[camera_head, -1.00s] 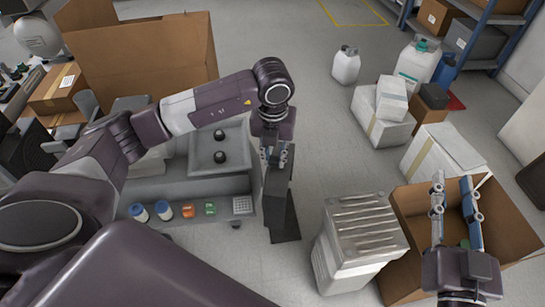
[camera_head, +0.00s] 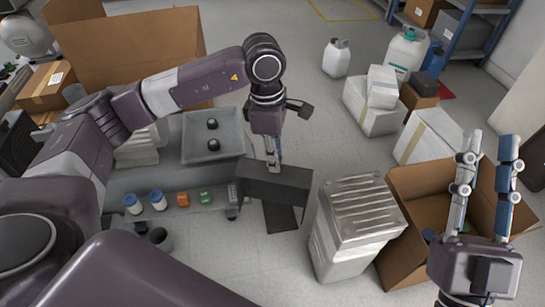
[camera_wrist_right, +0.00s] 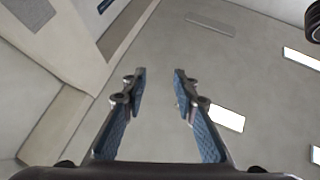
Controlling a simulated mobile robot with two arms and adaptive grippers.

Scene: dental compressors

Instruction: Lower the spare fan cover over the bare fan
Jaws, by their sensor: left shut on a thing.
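My left gripper (camera_head: 273,158) is shut on the top edge of a dark grey, box-shaped shell, which looks like the spare fan cover (camera_head: 285,182). The cover's broad side faces the head camera. It is above a flat dark piece (camera_head: 282,218) on the floor, beside the right end of the grey bench unit; I cannot tell whether they touch. I cannot make out the bare fan; it may be hidden. My right gripper (camera_head: 490,146) is open and empty, fingers pointing up, at the right. It also shows open in the right wrist view (camera_wrist_right: 159,82), facing the ceiling.
The grey bench unit (camera_head: 190,205) bears a tray (camera_head: 228,145) with two black knobs, bottles and small coloured blocks. A ribbed white container (camera_head: 355,235) stands right of the cover, beside an open cardboard box (camera_head: 405,190). White boxes (camera_head: 375,110) stand behind. The floor between is clear.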

